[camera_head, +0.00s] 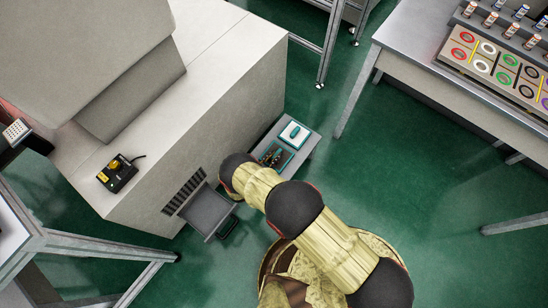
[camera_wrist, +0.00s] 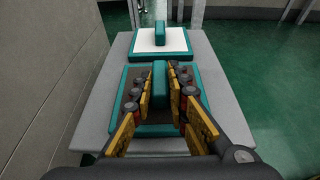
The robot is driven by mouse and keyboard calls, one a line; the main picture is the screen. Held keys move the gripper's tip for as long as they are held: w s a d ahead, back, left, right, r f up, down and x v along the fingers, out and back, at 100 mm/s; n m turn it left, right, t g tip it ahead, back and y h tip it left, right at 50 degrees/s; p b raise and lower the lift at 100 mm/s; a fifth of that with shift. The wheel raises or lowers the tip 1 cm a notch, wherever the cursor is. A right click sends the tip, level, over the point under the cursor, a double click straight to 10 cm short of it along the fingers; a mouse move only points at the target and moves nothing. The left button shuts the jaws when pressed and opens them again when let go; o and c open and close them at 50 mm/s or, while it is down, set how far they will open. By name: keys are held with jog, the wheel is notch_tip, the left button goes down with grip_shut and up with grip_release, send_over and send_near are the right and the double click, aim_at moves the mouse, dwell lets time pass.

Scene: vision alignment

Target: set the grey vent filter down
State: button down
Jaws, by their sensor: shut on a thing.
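The grey vent filter (camera_wrist: 131,84) has a teal frame, a dark grey middle and an upright teal handle (camera_wrist: 160,86). In the wrist view it lies flat over the near part of a small grey stand (camera_wrist: 93,128); whether it touches the top I cannot tell. My gripper (camera_wrist: 161,76) is shut on the handle, with its gold fingers on both sides. The fingers hide parts of the filter's middle. In the head view my gripper (camera_head: 271,158) is over the stand's near end, and my arm hides some of it.
A white filter (camera_wrist: 145,41) with a teal frame and handle lies on the stand's far part. Left of the stand is a big beige machine (camera_head: 225,120) with a slatted vent (camera_head: 183,190) and an open grey flap (camera_head: 209,212). Green floor is free to the right.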

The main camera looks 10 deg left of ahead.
jog(key=c, duration=1.7)
grip_release()
jog(key=shift+c, duration=0.2)
jog(key=p+v, duration=0.3)
jog(key=v, duration=0.9)
jog(key=shift+w+r, duration=0.1)
jog(key=shift+r, duration=0.05)
